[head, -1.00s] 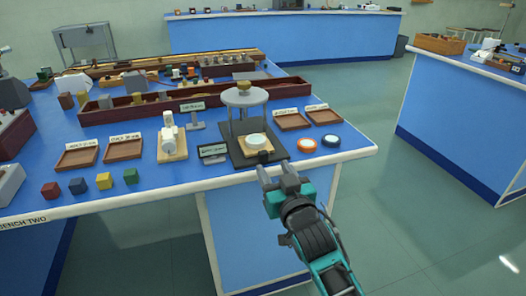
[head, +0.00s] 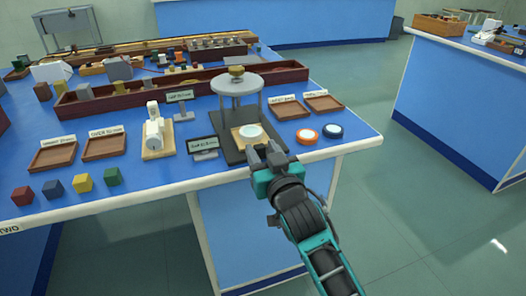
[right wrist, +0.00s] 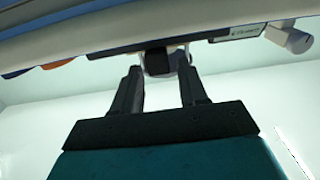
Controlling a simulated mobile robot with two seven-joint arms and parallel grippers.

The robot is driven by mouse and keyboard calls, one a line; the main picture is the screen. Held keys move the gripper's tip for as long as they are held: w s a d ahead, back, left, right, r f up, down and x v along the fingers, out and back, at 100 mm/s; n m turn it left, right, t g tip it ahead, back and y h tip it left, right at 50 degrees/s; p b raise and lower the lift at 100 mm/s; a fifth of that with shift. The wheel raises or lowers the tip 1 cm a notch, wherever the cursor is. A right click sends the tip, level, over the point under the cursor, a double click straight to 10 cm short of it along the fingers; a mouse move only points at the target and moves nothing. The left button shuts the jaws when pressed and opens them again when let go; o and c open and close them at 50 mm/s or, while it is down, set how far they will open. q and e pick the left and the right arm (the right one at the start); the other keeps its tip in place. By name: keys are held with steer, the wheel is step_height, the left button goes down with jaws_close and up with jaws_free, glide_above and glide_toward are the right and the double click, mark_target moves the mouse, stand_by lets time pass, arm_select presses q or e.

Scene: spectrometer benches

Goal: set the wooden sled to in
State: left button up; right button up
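The wooden sled (head: 236,146) is a light wood plate bearing a white round disc (head: 251,131). It sits on a dark base plate (head: 225,152) under a grey round-topped stand (head: 237,84), near the bench's front edge. My right gripper (head: 264,153) is just in front of the sled, over the bench edge, and partly hides the base plate's front right. In the right wrist view my right gripper (right wrist: 159,90) has its fingers apart with nothing clearly held. A dark block (right wrist: 157,62) shows beyond the fingertips; I cannot tell contact. My left gripper is not in view.
An orange-rimmed disc (head: 306,136) and a dark-rimmed disc (head: 332,131) lie right of the base plate. A small dark display (head: 203,147) and a white device (head: 154,131) stand left. Wooden trays (head: 289,110) lie behind. Open floor lies right of the bench.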

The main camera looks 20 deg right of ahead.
mark_target(254, 137)
jaws_close()
stand_by(0.3)
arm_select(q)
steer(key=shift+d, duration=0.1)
arm_select(e)
steer(key=shift+w, duration=0.15)
steer(key=shift+w, duration=0.3)
steer(key=w, duration=0.6)
steer(key=shift+w+a, duration=0.1)
steer(key=shift+w, duration=0.15)
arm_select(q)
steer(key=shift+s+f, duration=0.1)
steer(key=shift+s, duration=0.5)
arm_select(e)
steer(key=shift+o, duration=0.9)
jaws_free()
